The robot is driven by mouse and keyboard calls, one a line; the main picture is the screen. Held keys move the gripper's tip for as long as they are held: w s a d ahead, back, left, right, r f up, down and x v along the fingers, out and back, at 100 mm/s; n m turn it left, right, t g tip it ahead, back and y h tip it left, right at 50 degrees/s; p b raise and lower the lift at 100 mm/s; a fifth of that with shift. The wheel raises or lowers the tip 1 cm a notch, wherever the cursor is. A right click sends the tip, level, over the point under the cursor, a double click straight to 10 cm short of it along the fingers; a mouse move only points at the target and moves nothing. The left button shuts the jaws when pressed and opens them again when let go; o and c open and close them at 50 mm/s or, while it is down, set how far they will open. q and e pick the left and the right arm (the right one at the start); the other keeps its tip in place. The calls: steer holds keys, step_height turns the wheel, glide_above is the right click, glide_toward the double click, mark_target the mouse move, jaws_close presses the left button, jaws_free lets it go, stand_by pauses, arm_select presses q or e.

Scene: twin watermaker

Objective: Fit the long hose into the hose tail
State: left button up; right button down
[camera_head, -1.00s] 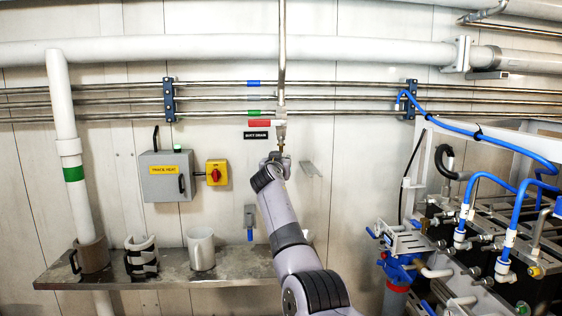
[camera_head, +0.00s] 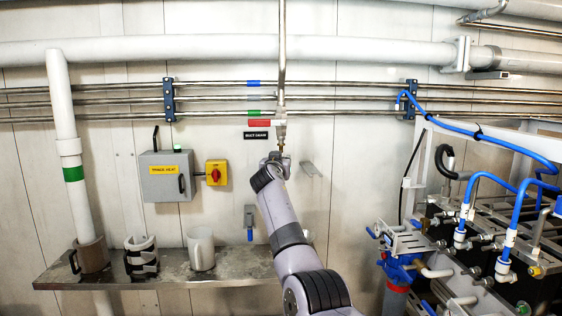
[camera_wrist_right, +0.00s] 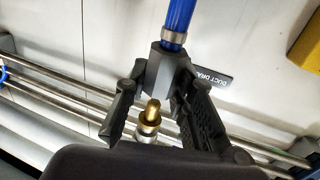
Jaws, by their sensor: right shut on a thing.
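My right gripper (camera_head: 277,157) is raised in front of the wall, just below the vertical pipe in the head view. In the right wrist view its fingers are shut on a dark grey block (camera_wrist_right: 160,72) at the end of the blue long hose (camera_wrist_right: 180,14). A metal collar (camera_wrist_right: 173,40) rings the hose there. The brass hose tail (camera_wrist_right: 152,110) shows between the finger bases, close to the block; I cannot tell whether they touch. In the head view the hose tail (camera_head: 281,147) hangs at the pipe's lower end, just above the gripper. My left gripper is not in view.
A metal shelf (camera_head: 130,279) with several cups and holders stands below left. A grey box (camera_head: 166,187) and a yellow switch box (camera_head: 216,173) are on the wall left of my arm. The blue-hosed machine (camera_head: 470,235) fills the right side.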

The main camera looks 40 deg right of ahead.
mark_target(281, 149)
steer(key=shift+r+p, duration=1.05)
steer(key=shift+r, duration=0.45)
steer(key=shift+r+p, duration=0.3)
steer(key=shift+r, duration=0.2)
steer(key=c, duration=1.3)
jaws_free()
steer(key=shift+f, duration=0.1)
steer(key=shift+f, duration=0.1)
steer(key=v, duration=1.2)
